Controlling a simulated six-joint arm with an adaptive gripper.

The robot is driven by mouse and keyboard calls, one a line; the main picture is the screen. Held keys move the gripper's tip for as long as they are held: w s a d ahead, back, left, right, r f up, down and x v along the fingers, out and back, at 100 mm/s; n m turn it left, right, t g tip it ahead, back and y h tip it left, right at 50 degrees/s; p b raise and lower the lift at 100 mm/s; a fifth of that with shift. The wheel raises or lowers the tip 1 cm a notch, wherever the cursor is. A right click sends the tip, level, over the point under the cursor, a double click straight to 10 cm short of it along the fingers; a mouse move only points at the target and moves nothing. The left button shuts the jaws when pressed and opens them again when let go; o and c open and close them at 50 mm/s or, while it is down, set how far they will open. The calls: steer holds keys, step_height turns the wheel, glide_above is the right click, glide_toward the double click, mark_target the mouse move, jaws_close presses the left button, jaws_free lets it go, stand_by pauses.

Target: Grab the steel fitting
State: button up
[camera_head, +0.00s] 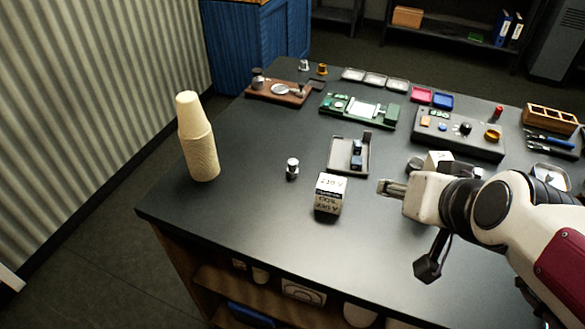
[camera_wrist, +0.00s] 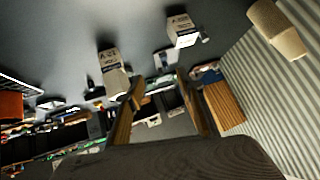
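A small silver steel fitting (camera_head: 292,168) stands upright on the dark tabletop (camera_head: 245,205), left of a white box with black print (camera_head: 329,193). A small silver thing beside that box in the wrist view (camera_wrist: 205,38) looks like the same fitting. My gripper (camera_head: 384,187) is right of the box, above the table and apart from the fitting. In the wrist view its two fingers (camera_wrist: 161,80) are spread, with nothing held between them. Another silver fitting (camera_head: 304,65) stands at the far back edge beside a brass one (camera_head: 322,69).
A stack of beige cups (camera_head: 198,140) stands at the left. A grey tray with dark parts (camera_head: 349,155) lies behind the printed box. A control panel (camera_head: 458,134), a green board (camera_head: 360,110) and a brown board (camera_head: 279,92) line the back. The front left tabletop is clear.

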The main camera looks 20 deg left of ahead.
steer(key=w+a+f, duration=0.1)
steer(key=w+a, duration=0.1)
steer(key=a, duration=0.3)
steer(key=w+a+f+t, duration=0.1)
steer(key=w+a, duration=0.2)
steer(key=a, duration=0.2)
steer(key=w+a+f+t, duration=0.1)
steer(key=w+a+f, duration=0.1)
steer(key=a, duration=0.3)
steer(key=shift+w+a+y, duration=0.35)
steer(key=shift+w+y, duration=0.05)
steer(key=shift+w, duration=0.35)
steer(key=a+f+t, duration=0.1)
steer(key=a+f, duration=0.3)
steer(key=a, duration=0.1)
steer(key=t+h, duration=0.2)
glide_toward(292, 166)
steer(key=shift+w+a+r, duration=0.1)
steer(key=shift+w, duration=0.45)
steer(key=shift+w+a+r, duration=0.1)
steer(key=shift+w+a, duration=0.05)
steer(key=shift+w, duration=0.35)
steer(key=shift+s+a+f+h, duration=0.25)
steer(key=shift+s+f+h, duration=0.05)
steer(key=shift+f, duration=0.25)
steer(key=shift+w, duration=0.15)
steer(key=shift+x, duration=1.15)
steer(key=shift+w, duration=0.1)
